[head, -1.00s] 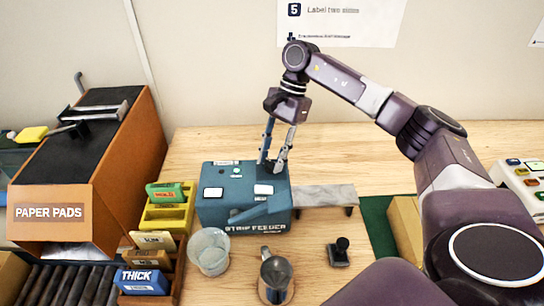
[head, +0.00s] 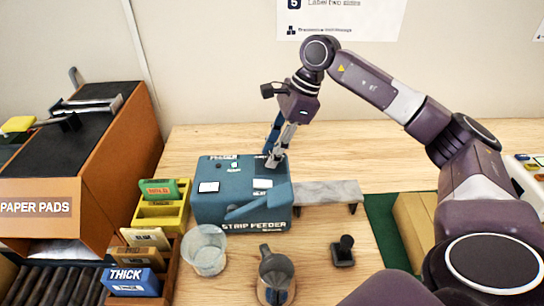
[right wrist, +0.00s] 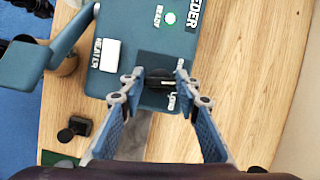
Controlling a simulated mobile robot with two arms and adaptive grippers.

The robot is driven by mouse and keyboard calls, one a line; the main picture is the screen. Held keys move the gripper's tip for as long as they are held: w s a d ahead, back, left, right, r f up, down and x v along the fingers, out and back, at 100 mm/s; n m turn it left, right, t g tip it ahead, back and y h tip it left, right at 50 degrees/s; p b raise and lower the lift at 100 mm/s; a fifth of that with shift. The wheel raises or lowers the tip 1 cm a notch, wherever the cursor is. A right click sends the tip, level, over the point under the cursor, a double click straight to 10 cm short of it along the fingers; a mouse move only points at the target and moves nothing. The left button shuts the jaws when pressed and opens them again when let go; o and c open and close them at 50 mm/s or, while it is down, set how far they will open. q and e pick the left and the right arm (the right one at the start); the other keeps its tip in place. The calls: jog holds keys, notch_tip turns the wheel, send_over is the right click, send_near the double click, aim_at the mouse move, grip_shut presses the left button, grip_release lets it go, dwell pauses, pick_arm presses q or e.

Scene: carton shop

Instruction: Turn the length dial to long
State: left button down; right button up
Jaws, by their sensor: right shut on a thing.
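The teal strip feeder (head: 240,218) stands on the wooden table, with a lever on its front. The length dial (right wrist: 160,83) is a small black knob on a dark plate on the feeder's top in the right wrist view. Printed words beside it are partly covered, so I cannot read its setting. My right gripper (head: 272,160) reaches down to the feeder's top right; in the right wrist view its fingers (right wrist: 160,80) are on either side of the dial, shut on it. In the head view the fingers hide the dial. My left gripper is out of view.
A clear cup (head: 207,262) and a metal jug (head: 276,277) stand in front of the feeder. A black stamp-like block (head: 343,252) is to their right. A grey run-out plate (head: 328,193) adjoins the feeder. Colored boxes and a yellow tray (head: 160,216) are at left.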

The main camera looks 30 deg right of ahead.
jog(key=m+t+b, duration=0.1)
jog(key=m, duration=0.1)
jog(key=m+h+b, duration=0.1)
jog(key=m, duration=0.2)
jog(key=shift+a+m+t+b, duration=0.1)
jog(key=shift+m+t+b, duration=0.2)
jog(key=shift+t, duration=0.1)
jog(key=m+h, duration=0.1)
jog(key=m, duration=0.1)
jog(key=m+h+b, duration=0.1)
jog(key=m, duration=0.2)
jog(key=shift+r+t, duration=0.1)
jog(key=shift+t, duration=0.3)
jog(key=shift+m, duration=0.3)
jog(key=o, duration=1.2)
jog(key=shift+c, duration=0.2)
jog(key=shift+s, duration=0.1)
jog(key=a+v, duration=0.1)
jog(key=v, duration=1)
jog(key=shift+s+d+r, duration=0.2)
jog(key=shift+d+r, duration=0.2)
jog(key=shift+r, duration=0.05)
